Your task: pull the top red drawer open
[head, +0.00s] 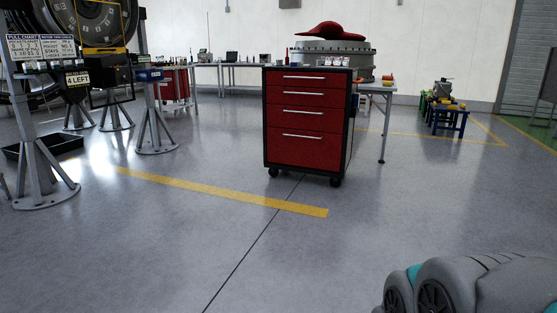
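A black-framed tool cabinet on casters with red drawer fronts stands in the middle of the head view (308,150). Its top red drawer (303,84) is shut, flush with the fronts below, and has a long silver handle (300,77) near its upper edge. Several more red drawers with silver handles sit below it, also shut. Part of my own grey and teal body shows at the lower right. My gripper is not in view.
Open grey floor with a yellow line (225,194) lies before the cabinet. Grey stands (154,130) and a black tray (45,146) are at left. A table (384,88) stands behind the cabinet to the right, and a blue trestle (447,118) is farther right.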

